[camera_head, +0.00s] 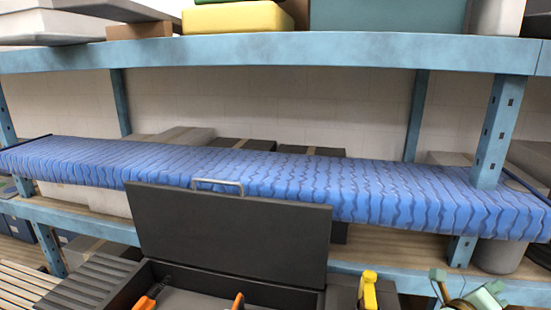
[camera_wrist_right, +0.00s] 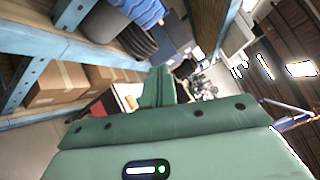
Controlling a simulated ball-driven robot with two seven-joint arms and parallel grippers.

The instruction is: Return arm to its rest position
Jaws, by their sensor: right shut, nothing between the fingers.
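My right gripper (camera_head: 470,295) shows at the bottom right of the head view, cut off by the lower edge, with pale green parts. In the right wrist view, its green body fills the lower middle and its fingers (camera_wrist_right: 160,88) point away. They are shut with nothing between them. No object is held. My left gripper is not in the head view.
A dark toolbox (camera_head: 230,235) with its lid raised stands at the bottom centre, with orange-handled tools inside. A yellow-handled item (camera_head: 368,290) is beside it. Behind are blue shelves (camera_head: 300,52) and a long blue wavy-patterned pad (camera_head: 380,185). Cardboard boxes (camera_wrist_right: 60,82) sit on a shelf.

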